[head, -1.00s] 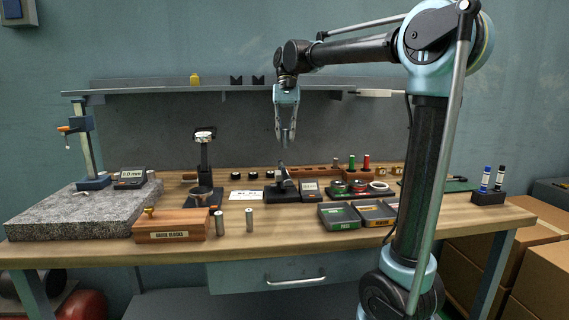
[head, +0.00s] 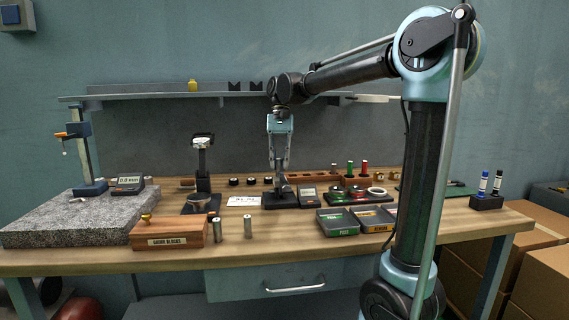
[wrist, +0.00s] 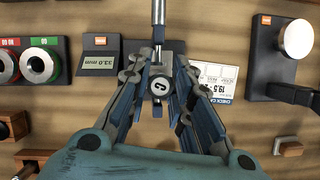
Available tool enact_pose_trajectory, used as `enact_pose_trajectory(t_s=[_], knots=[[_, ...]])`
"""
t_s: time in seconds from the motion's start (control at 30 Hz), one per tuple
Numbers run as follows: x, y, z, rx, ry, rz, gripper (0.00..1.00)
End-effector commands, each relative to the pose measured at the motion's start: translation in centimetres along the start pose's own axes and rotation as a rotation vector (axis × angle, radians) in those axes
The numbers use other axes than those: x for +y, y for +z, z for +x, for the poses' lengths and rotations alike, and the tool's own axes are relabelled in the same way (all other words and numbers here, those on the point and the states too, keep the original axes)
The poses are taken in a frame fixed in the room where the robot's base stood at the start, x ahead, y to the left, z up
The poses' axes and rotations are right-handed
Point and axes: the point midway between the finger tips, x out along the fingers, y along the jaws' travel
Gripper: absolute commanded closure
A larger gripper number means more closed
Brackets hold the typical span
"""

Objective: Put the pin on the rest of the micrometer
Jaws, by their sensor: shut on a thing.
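My gripper (head: 279,178) points straight down at the micrometer in the head view. In the wrist view its fingers (wrist: 160,98) are shut on the pin (wrist: 158,86), whose round grey end carries a letter that looks like C. The micrometer (head: 283,199) stands on a dark base in the middle of the bench. Its silver barrel (wrist: 158,12) shows at the top of the wrist view, in line with the pin. The fingers hide the micrometer's rest, so I cannot tell whether the pin touches it.
A digital readout (head: 308,196) stands right of the micrometer and a paper card (head: 243,201) left. Two pins (head: 248,227) stand at the front beside the gauge block box (head: 168,233). A dial stand (head: 202,170) is farther left; trays (head: 338,222) lie front right.

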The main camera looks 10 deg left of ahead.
Motion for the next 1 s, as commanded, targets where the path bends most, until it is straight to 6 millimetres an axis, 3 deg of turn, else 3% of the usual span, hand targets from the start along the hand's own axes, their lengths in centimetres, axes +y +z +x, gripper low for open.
enact_pose_trajectory(t_s=[0.07,0.1,0.17,0.63,1.0], knots=[[0.0,-0.2,0.2,0.002,-0.001,0.002,1.00],[0.0,-0.2,0.2,0.003,-0.001,0.002,0.73],[0.1,-0.3,0.2,0.003,-0.001,0.003,0.60],[0.2,-0.1,-0.6,0.001,-0.002,0.004,0.60],[0.2,-0.1,-7.1,0.001,-0.002,0.005,0.60]])
